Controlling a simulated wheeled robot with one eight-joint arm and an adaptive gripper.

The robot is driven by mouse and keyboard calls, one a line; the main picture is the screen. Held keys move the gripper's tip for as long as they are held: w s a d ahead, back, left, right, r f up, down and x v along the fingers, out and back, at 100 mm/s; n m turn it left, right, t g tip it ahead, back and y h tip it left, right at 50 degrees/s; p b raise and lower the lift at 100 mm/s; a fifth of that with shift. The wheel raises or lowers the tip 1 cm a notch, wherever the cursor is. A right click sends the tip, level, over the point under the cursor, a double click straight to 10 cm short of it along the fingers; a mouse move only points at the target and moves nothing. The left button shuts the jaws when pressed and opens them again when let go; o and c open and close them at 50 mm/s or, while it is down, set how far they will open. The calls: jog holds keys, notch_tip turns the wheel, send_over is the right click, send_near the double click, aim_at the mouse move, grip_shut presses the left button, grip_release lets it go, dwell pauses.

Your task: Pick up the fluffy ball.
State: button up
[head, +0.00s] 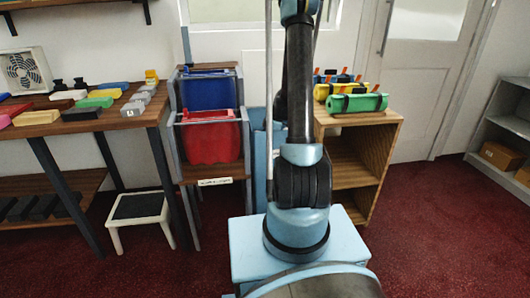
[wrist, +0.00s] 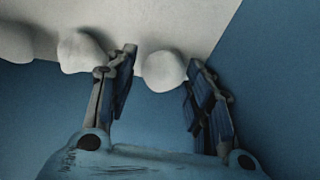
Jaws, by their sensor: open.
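My gripper (wrist: 163,64) shows in the wrist view, open, with its two blue-padded fingers spread apart. A third pale rounded thing (wrist: 14,42) is cut off at the left edge. The picture is too dim and small to tell which is fluffy. In the head view neither the balls nor my gripper show.
The balls lie along the edge of a pale surface (wrist: 185,20), with blue (wrist: 270,90) beyond. In the head view, a table (head: 90,122) with coloured blocks stands left, a rack with blue and red bins (head: 211,140) left of my arm, and a wooden shelf (head: 360,130) right.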

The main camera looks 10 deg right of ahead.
jog(key=shift+a+f, duration=0.15)
jog(key=shift+f, duration=0.3)
jog(key=c, duration=0.4)
jog(key=shift+r, duration=0.1)
